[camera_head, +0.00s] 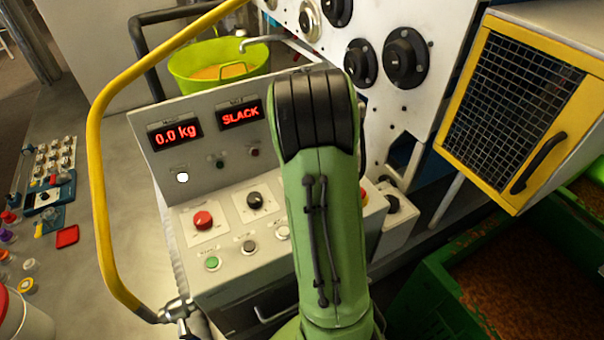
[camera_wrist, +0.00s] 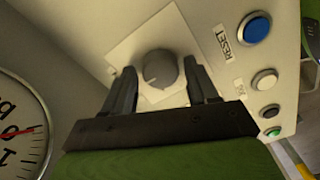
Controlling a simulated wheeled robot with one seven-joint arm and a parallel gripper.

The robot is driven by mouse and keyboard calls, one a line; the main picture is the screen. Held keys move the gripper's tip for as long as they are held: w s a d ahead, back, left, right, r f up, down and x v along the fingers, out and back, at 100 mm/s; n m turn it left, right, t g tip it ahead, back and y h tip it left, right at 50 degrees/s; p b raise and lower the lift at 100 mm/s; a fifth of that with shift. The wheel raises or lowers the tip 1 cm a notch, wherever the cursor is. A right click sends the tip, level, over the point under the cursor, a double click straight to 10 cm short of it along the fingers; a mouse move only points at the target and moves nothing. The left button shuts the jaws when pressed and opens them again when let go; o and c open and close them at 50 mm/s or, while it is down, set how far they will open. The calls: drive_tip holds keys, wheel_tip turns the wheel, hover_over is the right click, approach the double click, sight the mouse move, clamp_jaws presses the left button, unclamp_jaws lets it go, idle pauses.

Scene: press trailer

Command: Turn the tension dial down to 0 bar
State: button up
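The round grey dial knob (camera_wrist: 160,70) sits on a square cream plate (camera_wrist: 124,48) in the wrist view. My gripper (camera_wrist: 161,77) is open, with one dark finger on each side of the knob. Narrow gaps seem to show between fingers and knob; contact is not clear. A round white gauge (camera_wrist: 14,150) with a red needle is cut off at the left edge, so its reading is uncertain. In the head view my green arm hides the gripper and this dial.
A blue button (camera_wrist: 254,28) marked RESET and a white button (camera_wrist: 264,79) lie right of the dial. In the head view, displays read 0.0 kg (camera_head: 175,134) and SLACK (camera_head: 240,115). A red button (camera_head: 203,219), black knob (camera_head: 255,200) and yellow rail (camera_head: 97,180) are left of my arm.

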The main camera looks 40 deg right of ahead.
drive_tip(key=shift+o, duration=0.7)
wheel_tip(320, 180, up, 16)
drive_tip(key=p, duration=0.3)
drive_tip(key=shift+a+f, duration=0.1)
